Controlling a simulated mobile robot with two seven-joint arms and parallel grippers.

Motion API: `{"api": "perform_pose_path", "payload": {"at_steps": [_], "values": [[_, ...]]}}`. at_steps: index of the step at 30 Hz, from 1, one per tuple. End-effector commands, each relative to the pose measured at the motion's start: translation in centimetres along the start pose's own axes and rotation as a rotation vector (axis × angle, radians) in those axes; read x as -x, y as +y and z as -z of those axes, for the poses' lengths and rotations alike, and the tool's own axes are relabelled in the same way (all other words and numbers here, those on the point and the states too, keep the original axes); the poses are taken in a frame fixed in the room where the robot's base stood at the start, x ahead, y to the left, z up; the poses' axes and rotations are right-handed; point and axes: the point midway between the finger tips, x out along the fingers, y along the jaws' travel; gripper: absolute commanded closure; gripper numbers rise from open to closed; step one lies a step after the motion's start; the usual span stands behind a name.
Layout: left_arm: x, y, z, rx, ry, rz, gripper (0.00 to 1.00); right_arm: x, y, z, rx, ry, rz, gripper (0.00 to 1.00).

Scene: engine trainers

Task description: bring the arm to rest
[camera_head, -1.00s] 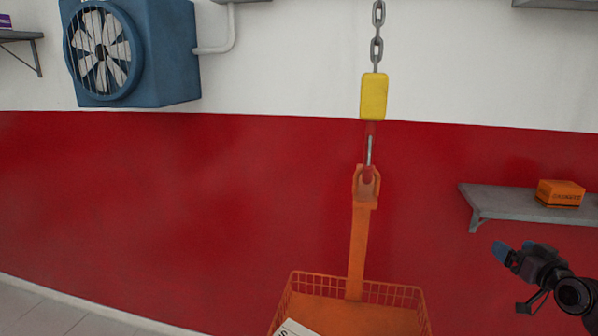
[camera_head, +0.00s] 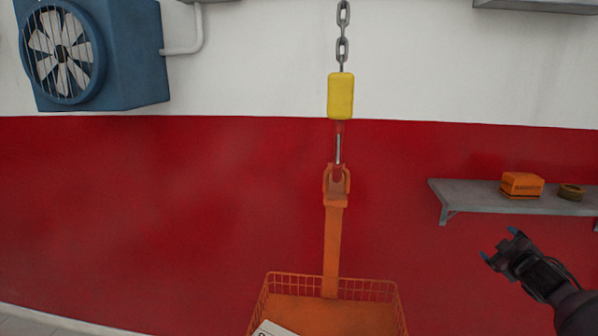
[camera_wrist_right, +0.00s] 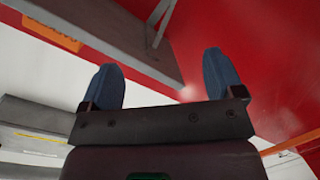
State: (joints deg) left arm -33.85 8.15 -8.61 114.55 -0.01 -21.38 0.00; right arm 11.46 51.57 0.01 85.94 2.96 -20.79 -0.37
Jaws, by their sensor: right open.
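My right gripper (camera_head: 501,245) is at the lower right of the head view, below the grey wall shelf and in front of the red wall. Its two blue fingertips stand apart with nothing between them. The right wrist view shows the same open fingers (camera_wrist_right: 163,82), pointing toward the red wall and the underside of the shelf. My left gripper is in neither view.
An orange basket (camera_head: 333,312) hangs from a chain and yellow block (camera_head: 340,96), with a white paper (camera_head: 272,328) in it. The grey shelf (camera_head: 470,196) holds an orange box (camera_head: 522,185) and a brownish round item (camera_head: 570,192). A blue fan (camera_head: 130,55) is at upper left.

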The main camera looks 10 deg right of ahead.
Motion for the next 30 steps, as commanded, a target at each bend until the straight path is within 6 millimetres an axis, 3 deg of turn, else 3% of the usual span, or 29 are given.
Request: {"api": "perform_pose_path", "payload": {"at_steps": [2, 3, 8, 14, 20, 24, 30], "values": [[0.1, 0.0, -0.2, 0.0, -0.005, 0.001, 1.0, 0.2, -0.3, -0.5, 0.048, -0.016, -0.015, 0.13], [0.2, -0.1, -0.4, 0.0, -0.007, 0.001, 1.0, 0.8, -2.2, -1.1, 0.03, -0.021, 0.011, 0.13], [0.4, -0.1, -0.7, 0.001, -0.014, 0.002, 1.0, 3.1, -7.8, -3.0, -0.015, -0.036, 0.082, 0.13], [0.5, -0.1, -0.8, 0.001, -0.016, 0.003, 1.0, 7.9, -16.5, -5.3, -0.101, -0.067, 0.189, 0.13], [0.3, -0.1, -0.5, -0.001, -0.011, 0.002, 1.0, 15.5, -26.0, -7.1, -0.231, -0.116, 0.303, 0.13], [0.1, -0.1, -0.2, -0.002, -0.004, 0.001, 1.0, 22.0, -31.8, -7.3, -0.348, -0.161, 0.369, 0.13], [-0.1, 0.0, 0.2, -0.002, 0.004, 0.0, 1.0, 30.9, -37.4, -6.0, -0.526, -0.232, 0.417, 0.13]]}}
